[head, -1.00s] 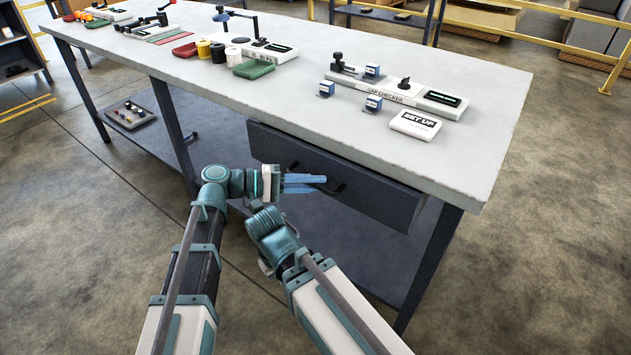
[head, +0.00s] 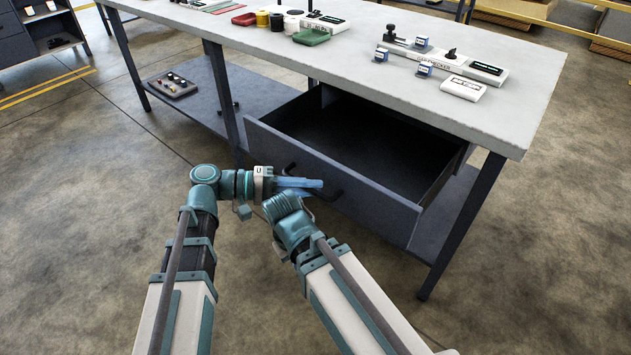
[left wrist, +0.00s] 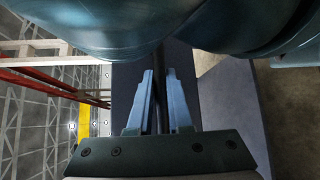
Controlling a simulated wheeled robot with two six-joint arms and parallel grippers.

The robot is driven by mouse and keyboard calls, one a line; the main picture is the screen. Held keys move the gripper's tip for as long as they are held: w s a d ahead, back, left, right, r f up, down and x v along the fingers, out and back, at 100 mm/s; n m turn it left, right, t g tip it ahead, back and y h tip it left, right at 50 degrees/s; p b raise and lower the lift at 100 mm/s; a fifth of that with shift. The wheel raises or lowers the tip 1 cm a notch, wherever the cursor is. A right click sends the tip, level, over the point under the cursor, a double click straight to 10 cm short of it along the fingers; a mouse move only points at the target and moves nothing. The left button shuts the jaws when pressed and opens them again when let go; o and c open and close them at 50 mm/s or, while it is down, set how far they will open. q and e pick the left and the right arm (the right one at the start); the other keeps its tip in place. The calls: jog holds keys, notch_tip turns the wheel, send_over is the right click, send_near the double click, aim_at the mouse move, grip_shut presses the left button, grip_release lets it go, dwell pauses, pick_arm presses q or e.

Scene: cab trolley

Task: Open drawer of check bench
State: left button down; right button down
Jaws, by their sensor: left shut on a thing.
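The check bench (head: 350,58) has a light grey top on dark legs. Its drawer (head: 372,190) stands well out from under the top, and its dark inside looks empty. A black bar handle (head: 334,193) is on the drawer front. My left gripper (head: 318,185) is shut on this handle, with blue fingers. In the left wrist view the fingers (left wrist: 160,85) lie on either side of the dark handle bar. My right arm comes up beside the left one in the head view; its fingers are hidden or too unclear to make out.
A gap checker (head: 442,64), small blue-and-white blocks and a white set-up box (head: 463,88) stand on the bench top. A green tray (head: 311,37) lies further left. A lower shelf holds a small tray (head: 171,86). The floor around is clear.

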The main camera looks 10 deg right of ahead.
pick_arm(q)
jog(key=shift+s+a, duration=0.25)
jog(key=shift+a, duration=0.1)
jog(key=c, duration=0.8)
grip_release()
jog(key=shift+c, duration=0.2)
jog(key=shift+a, duration=0.1)
jog(key=w+a+r+p, duration=0.1)
jog(key=a+p, duration=0.1)
jog(key=a, duration=1.1)
jog(key=shift+w+a+r, duration=0.2)
jog(key=shift+w+r, duration=0.2)
